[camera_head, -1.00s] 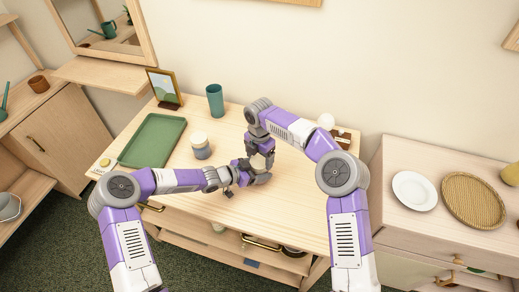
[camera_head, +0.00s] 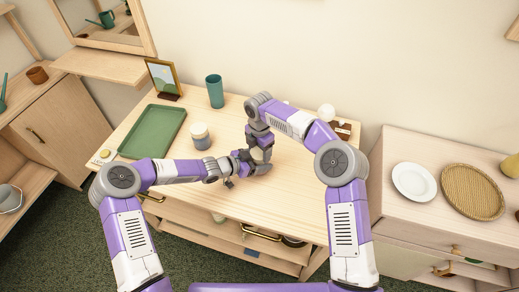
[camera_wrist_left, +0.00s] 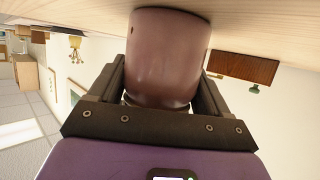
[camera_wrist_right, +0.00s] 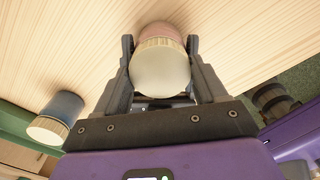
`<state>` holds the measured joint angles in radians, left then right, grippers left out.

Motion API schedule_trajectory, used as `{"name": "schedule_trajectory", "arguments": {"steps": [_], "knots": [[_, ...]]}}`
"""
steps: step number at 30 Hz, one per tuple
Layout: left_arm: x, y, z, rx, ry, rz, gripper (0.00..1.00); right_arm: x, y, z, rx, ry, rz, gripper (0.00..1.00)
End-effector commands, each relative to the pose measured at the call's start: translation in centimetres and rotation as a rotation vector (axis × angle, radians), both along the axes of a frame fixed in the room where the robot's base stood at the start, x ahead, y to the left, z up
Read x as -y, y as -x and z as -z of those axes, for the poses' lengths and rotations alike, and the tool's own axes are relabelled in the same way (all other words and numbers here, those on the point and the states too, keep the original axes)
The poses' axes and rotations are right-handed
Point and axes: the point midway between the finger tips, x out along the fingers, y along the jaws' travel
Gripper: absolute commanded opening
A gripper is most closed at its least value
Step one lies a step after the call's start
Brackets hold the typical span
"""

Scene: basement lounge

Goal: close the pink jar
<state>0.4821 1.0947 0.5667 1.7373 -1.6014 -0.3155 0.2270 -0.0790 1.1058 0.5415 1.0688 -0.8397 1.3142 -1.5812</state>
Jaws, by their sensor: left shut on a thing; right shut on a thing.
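The pink jar (camera_wrist_left: 170,58) stands on the wooden table between the fingers of my left gripper (camera_head: 248,166), which is shut on it. Its pink wall also shows in the right wrist view (camera_wrist_right: 162,30), behind a cream lid (camera_wrist_right: 160,72). My right gripper (camera_head: 262,152) is shut on this lid, directly above the jar. The lid lines up with the jar's mouth. I cannot tell whether it is fully seated. In the head view the grippers mostly hide jar and lid.
A blue-grey jar with a cream lid (camera_head: 200,137) stands left of the grippers. Behind are a green tray (camera_head: 131,145), teal cup (camera_head: 215,91) and picture frame (camera_head: 163,78). A white plate (camera_head: 414,182) and woven tray (camera_head: 472,192) lie on the right cabinet. The table's front right is clear.

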Motion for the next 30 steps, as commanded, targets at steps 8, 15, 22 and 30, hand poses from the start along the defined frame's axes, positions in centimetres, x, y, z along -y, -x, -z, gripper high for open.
{"name": "schedule_trajectory", "arguments": {"steps": [8, 15, 22, 30], "knots": [[-0.23, -0.19, -0.01, 0.0, -0.001, -0.006, 0.0, 0.0, 0.18, 0.03, -0.004, 0.004, 0.536, 0.35], [-0.27, -0.22, -0.01, 0.0, -0.001, -0.007, 0.0, 0.0, 0.21, 0.08, -0.006, 0.003, 0.75, 0.35], [-0.3, -0.25, 0.0, 0.0, -0.002, -0.008, 0.0, -0.01, 0.23, 0.1, -0.006, 0.004, 0.755, 0.35], [-0.27, -0.23, -0.01, 0.0, -0.001, -0.007, 0.0, -0.01, 0.25, 0.15, -0.007, 0.004, 0.752, 0.97]]}}
